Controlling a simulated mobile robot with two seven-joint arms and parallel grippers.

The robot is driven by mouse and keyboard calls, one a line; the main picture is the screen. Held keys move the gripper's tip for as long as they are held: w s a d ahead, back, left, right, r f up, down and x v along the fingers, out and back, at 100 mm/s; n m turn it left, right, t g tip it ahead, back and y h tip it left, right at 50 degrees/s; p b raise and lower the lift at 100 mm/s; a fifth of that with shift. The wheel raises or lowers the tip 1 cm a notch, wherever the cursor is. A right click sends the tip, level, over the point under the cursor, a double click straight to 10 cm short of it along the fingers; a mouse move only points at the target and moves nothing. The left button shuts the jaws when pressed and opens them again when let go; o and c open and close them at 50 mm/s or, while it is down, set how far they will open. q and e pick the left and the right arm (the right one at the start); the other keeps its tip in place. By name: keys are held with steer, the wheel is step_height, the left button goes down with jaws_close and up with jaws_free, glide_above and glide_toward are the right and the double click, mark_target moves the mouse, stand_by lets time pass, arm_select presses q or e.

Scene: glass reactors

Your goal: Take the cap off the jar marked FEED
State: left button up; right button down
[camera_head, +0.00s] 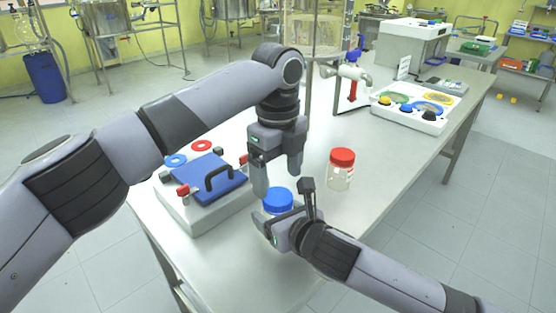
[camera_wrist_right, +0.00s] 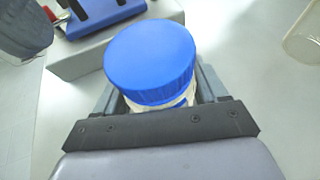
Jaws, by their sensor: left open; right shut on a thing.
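A clear jar with a blue cap (camera_head: 278,199) stands on the bench, and the cap fills the middle of the right wrist view (camera_wrist_right: 150,62). My right gripper (camera_head: 285,207) is shut on this jar below the cap, with a finger on either side. My left gripper (camera_head: 277,180) is open and points down just above and behind the blue cap, with nothing between its fingers. A second jar with a red cap (camera_head: 341,157) stands to the right, apart from both grippers. I cannot read FEED on either jar; the blue-capped jar's body is mostly hidden.
A grey device with a blue lid and black handle (camera_head: 208,181) stands on the bench at left. A white tray of coloured parts (camera_head: 409,108) and a stand with a red-handled valve (camera_head: 352,88) are farther back. The bench top (camera_head: 375,185) right of the red-capped jar is clear.

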mark_target(278, 196)
arm_select(q)
steer(key=shift+f, duration=2.15)
steer(key=shift+c, duration=0.3)
steer(key=c, duration=1)
steer(key=shift+n, duration=1.7)
steer(key=o, duration=1.1)
steer(key=shift+o, duration=0.2)
